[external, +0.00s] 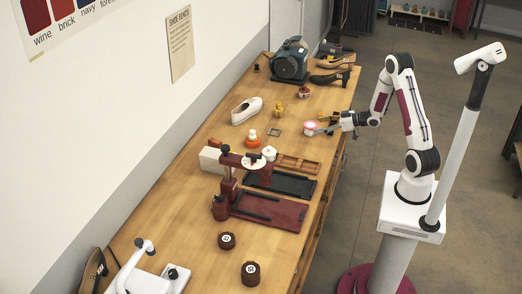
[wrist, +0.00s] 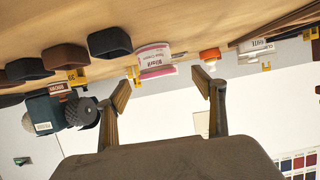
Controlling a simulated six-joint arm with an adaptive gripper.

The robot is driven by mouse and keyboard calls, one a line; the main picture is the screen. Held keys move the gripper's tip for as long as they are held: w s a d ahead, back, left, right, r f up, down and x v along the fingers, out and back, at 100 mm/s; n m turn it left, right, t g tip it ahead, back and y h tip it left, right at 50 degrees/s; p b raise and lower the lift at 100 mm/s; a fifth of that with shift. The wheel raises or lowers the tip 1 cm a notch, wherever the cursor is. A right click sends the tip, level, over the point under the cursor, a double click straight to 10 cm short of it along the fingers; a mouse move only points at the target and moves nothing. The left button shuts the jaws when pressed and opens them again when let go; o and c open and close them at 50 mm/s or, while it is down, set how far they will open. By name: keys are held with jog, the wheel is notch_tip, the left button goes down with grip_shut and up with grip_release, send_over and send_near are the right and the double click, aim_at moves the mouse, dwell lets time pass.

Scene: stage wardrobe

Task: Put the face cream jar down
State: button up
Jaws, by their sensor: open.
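The face cream jar (external: 310,125), white with a pink band, is on the wooden table near its right edge, just left of my gripper (external: 322,129). The wrist view looks upside down; the jar (wrist: 154,58) shows there with its printed label facing me, and its base appears to meet the table surface. My gripper (wrist: 162,88) is open, its two fingers apart on either side of the jar's line. The jar seems to be just beyond the fingertips, with no finger visibly touching it.
A square frame (external: 275,132), an orange-and-white bottle (external: 253,138) and a yellow figure (external: 278,107) stand left of the jar. A wooden tray (external: 298,164) and a maroon press (external: 228,190) are nearer the camera. A green motor (external: 290,62) stands at the back.

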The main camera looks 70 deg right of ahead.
aim_at(316, 123)
jog(key=shift+w, duration=0.1)
jog(key=shift+d+x, duration=0.15)
jog(key=shift+x, duration=1.1)
jog(key=shift+d+x, duration=0.1)
jog(key=shift+x, duration=1.15)
jog(key=c, duration=1.4)
jog(key=shift+r, duration=0.2)
jog(key=shift+r, duration=4.85)
